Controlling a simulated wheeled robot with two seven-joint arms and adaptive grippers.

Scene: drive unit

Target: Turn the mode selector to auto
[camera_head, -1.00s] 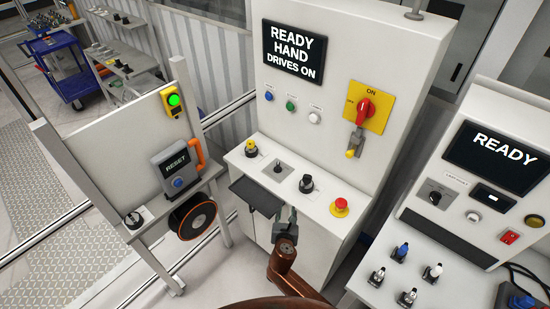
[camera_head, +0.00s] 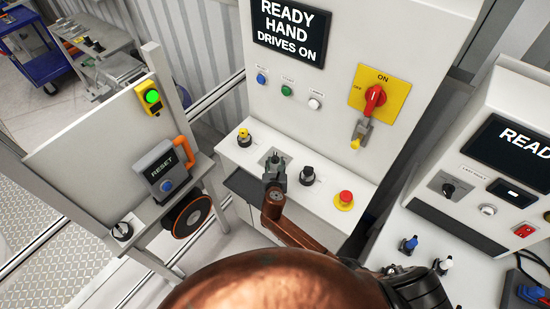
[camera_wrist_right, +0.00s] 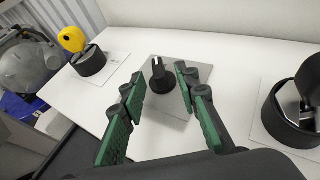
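A small black rotary knob (camera_wrist_right: 159,78) with a white mark stands on a grey square plate (camera_wrist_right: 190,115) on the console's white ledge. No label on it is readable. My right gripper (camera_head: 275,161) hangs over this plate and mostly hides the knob in the head view. In the right wrist view the green-padded fingers (camera_wrist_right: 161,84) are open and empty, one on each side of the knob, with gaps to it. The screen (camera_head: 291,32) above reads READY HAND DRIVES ON. My left gripper is not in view.
On the same ledge are a yellow-topped switch (camera_head: 244,138) to the left, a black knob (camera_head: 307,175) close on the right, and a red mushroom button (camera_head: 345,198). A red switch on a yellow plate (camera_head: 390,88) is on the upright panel.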

